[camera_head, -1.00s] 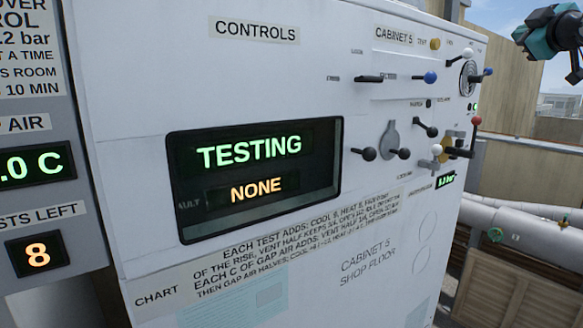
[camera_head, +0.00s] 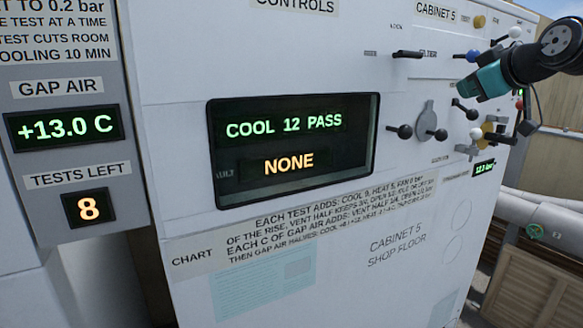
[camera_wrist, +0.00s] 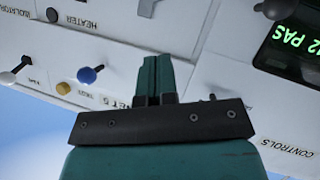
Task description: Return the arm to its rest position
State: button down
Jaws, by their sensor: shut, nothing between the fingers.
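My gripper (camera_head: 463,90) is teal with a dark wrist. It reaches in from the upper right in the head view, in front of the control levers of cabinet 5. The wrist view shows its fingers (camera_wrist: 155,78) together and empty, over the white panel, which appears upside down. Whether the fingertips touch the panel I cannot tell. The arm hides part of the upper right controls.
The white cabinet (camera_head: 300,255) carries a dark display (camera_head: 290,145) reading COOL 12 PASS and NONE. A blue knob (camera_head: 473,56) and black levers (camera_head: 430,134) stick out near my gripper. A grey panel (camera_head: 60,170) shows +13.0 C and 8.

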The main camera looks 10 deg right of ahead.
jog(key=s+a+f+g+y+b, duration=0.1)
jog(key=s+a+f+g+y, duration=0.1)
jog(key=s+a+f+g, duration=0.5)
jog(key=s+a+f+y+b, duration=0.15)
jog(key=s+a+f, duration=0.35)
jog(key=a+f, duration=0.65)
jog(key=s+a+f+g, duration=0.3)
jog(key=s+f, duration=0.1)
jog(key=s, duration=0.5)
jog(key=s+a+f+g+b, duration=0.1)
jog(key=s+a+f+g, duration=0.2)
jog(key=s, duration=0.5)
notch_tip(320, 180, down, 2)
jog(key=shift+s+a+f+n+h, duration=0.1)
jog(key=shift+s+a+n+h, duration=0.3)
jog(key=shift+a, duration=0.3)
